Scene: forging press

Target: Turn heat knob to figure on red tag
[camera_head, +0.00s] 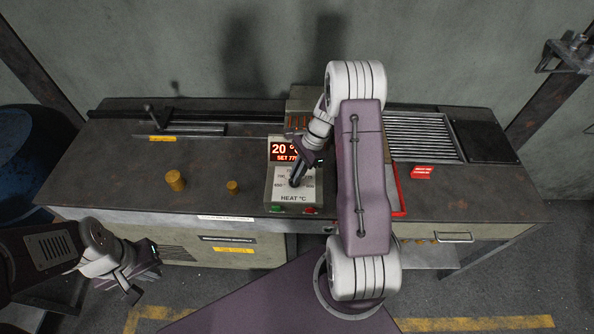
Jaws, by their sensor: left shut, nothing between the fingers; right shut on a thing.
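The heat control box (283,198) stands on the bench, marked "HEAT °C", with scale figures around its dial. Its display (284,150) reads "20" and below it "SET 77", with the last digits partly hidden. My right gripper (297,180) reaches down to the middle of the dial and is shut on the heat knob, which it mostly hides. The red tag (422,172) lies on the bench to the right, its lettering too small to read. My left gripper (145,284) is shut and empty, low at the left in front of the bench.
Two brass cylinders (176,181) stand on the bench left of the box. A grate (425,137) lies at the back right. A green button (278,209) and a red button (309,210) sit at the box's front. My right arm covers the bench's middle.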

